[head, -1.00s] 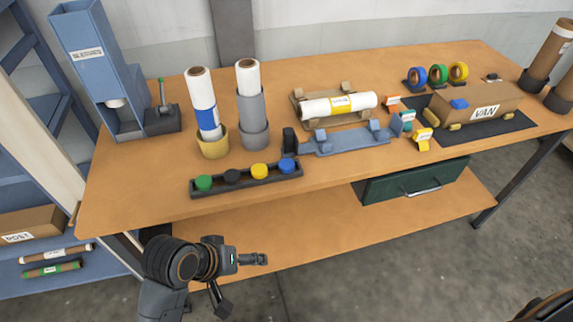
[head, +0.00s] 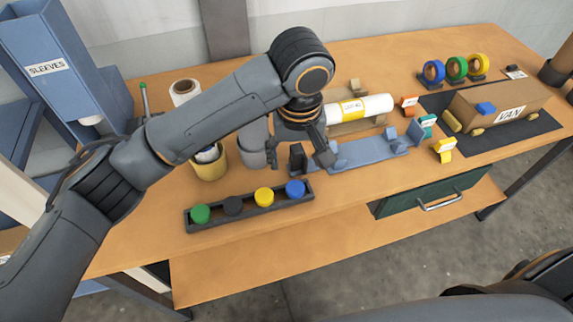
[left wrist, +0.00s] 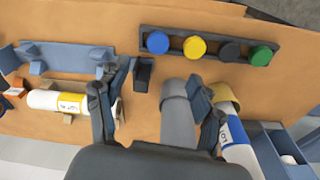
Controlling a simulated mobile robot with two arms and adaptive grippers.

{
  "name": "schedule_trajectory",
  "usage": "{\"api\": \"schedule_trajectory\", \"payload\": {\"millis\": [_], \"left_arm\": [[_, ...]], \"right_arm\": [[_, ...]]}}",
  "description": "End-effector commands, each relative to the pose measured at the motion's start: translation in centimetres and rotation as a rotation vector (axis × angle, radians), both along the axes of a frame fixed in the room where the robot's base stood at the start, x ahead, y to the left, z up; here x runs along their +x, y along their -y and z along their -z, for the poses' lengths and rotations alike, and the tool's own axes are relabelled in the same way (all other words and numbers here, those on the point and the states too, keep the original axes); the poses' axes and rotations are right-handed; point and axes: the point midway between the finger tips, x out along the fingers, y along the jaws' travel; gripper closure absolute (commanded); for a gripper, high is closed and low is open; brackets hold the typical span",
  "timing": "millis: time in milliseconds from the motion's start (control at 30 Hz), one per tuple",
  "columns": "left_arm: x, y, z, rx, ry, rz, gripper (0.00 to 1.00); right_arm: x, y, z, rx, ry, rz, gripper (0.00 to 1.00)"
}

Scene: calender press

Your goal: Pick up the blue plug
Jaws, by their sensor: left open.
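The blue plug (head: 295,188) sits at the right end of a dark tray (head: 226,222), beside a yellow plug (head: 264,197), a black plug (head: 232,206) and a green plug (head: 200,214). My left gripper (head: 318,163) is above the table, behind and slightly right of the blue plug, fingers pointing down and apart from it. In the left wrist view the blue plug (left wrist: 162,46) lies beyond my open, empty left gripper (left wrist: 160,105). My right gripper does not show.
A blue cradle (head: 370,152) and a white roll (head: 362,107) stand right of my left gripper. A yellow cup (head: 209,170) and grey tube (head: 251,155) stand behind the tray. A cardboard van (head: 495,105) sits at right. The table front is clear.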

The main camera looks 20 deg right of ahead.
Motion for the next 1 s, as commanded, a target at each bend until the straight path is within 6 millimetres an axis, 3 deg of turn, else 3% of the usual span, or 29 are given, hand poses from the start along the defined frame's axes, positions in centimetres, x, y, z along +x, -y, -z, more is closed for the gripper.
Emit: {"api": "schedule_trajectory", "payload": {"millis": [100,167,400,500,567,800,1000], "left_arm": [[0.2,-0.1,0.2,0.015,0.006,-0.011,0.33],[0.2,-0.1,1.0,0.018,0.003,-0.012,0.33],[0.8,0.0,5.6,0.016,0.004,-0.012,0.33],[1.0,0.1,7.1,0.014,0.004,-0.011,0.33],[1.1,0.1,7.7,0.014,0.004,-0.010,0.33],[1.7,0.4,9.4,0.014,0.005,-0.011,0.33],[2.5,0.7,12.3,0.013,0.005,-0.010,0.33]], "right_arm": [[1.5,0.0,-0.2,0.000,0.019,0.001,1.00],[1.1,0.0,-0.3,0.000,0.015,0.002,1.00],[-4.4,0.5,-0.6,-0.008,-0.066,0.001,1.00],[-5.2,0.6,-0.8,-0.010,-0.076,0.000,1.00],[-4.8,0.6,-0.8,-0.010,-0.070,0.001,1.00],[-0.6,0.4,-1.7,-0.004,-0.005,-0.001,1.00],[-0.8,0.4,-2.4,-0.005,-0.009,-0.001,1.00]]}}
